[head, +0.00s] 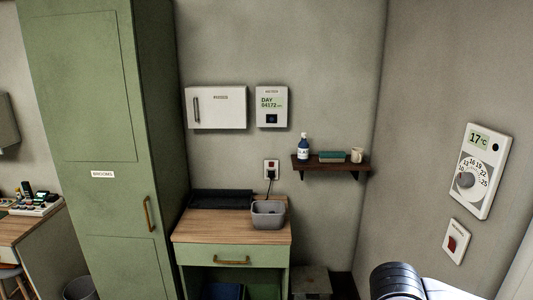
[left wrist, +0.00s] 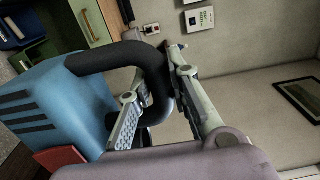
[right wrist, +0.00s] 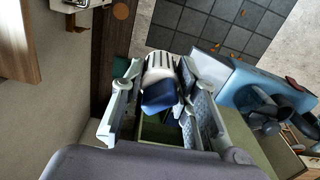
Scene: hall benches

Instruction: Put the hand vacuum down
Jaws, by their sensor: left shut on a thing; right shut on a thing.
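The hand vacuum has a blue body (left wrist: 62,95) and a thick black curved handle (left wrist: 115,58). In the left wrist view my left gripper (left wrist: 158,78) is shut on this handle. The vacuum (right wrist: 255,88) also shows at the right of the right wrist view, above the floor. My right gripper (right wrist: 160,88) is shut on a small white and dark blue object (right wrist: 159,97) with a ribbed white end. I cannot tell what that object is.
A green cabinet with a wooden top (head: 230,232) holds a grey bin (head: 268,214) and a flat black tray (head: 221,199). A tall green cabinet (head: 92,130) stands left. A small shelf (head: 330,166) is crowded. The wooden top's front left is clear. Orange bits lie on dark tiles (right wrist: 235,30).

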